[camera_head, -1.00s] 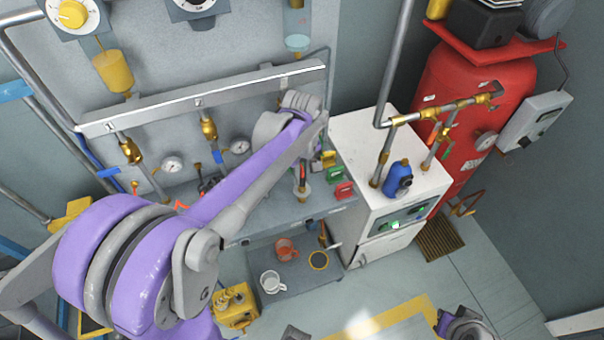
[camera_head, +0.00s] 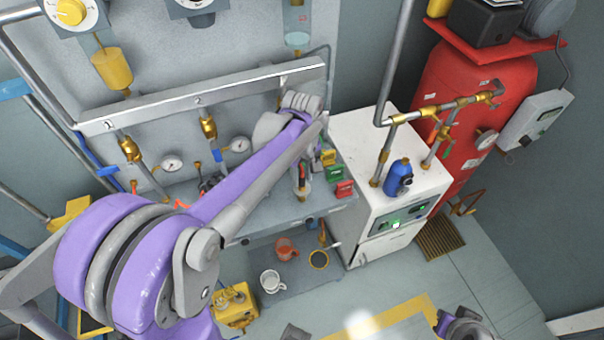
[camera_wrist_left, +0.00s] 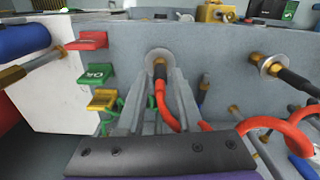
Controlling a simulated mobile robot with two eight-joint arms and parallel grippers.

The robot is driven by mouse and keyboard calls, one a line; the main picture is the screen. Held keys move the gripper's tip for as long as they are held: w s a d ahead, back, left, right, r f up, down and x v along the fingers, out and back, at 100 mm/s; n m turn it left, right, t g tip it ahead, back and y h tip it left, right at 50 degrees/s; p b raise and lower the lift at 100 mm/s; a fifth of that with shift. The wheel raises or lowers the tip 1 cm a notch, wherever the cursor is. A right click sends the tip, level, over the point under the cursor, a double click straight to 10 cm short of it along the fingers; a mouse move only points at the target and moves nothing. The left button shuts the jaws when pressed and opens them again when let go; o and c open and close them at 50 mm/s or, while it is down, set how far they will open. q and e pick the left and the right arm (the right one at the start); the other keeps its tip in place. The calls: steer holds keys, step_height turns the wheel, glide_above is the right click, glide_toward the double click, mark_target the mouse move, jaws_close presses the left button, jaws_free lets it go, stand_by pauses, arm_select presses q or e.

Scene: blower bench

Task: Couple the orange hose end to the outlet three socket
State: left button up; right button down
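The orange hose end (camera_wrist_left: 160,72) has a black sleeve and a brass tip, and it shows in the left wrist view. Its tip is at a round pale flange with a socket (camera_wrist_left: 157,56) on the grey surface. I cannot tell whether it is fully seated. My left gripper (camera_wrist_left: 161,82) has its fingers on both sides of the sleeve and appears shut on it. The orange hose (camera_wrist_left: 168,116) curves away to the right. In the head view, my left arm hides most of the gripper and the outlet area. My right gripper is not clearly in view.
Red, green (camera_wrist_left: 97,75) and yellow tags stand beside the socket. A second black hose end (camera_wrist_left: 290,78) is at another flange to the right. In the head view, a white cabinet (camera_head: 365,145) with a blue bottle (camera_head: 398,178) stands right of the bench, before a red tank (camera_head: 460,90).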

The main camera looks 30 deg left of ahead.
arm_select(q)
steer(key=shift+o, duration=1.2)
steer(key=shift+r, duration=0.1)
step_height(320, 180, up, 11)
steer(key=shift+f+p, duration=0.15)
steer(key=shift+p, duration=0.25)
steer(key=s+d+f+m+t, duration=0.2)
steer(key=s+d+f+m, duration=0.1)
steer(key=s+f+m, duration=0.2)
steer(key=s+d+f+m+t, duration=0.3)
steer(key=s+f+m, duration=0.2)
steer(key=s, duration=0.5)
steer(key=shift+s+d+m+p, duration=0.25)
steer(key=shift+d+m+p, duration=0.15)
steer(key=shift+m, duration=0.2)
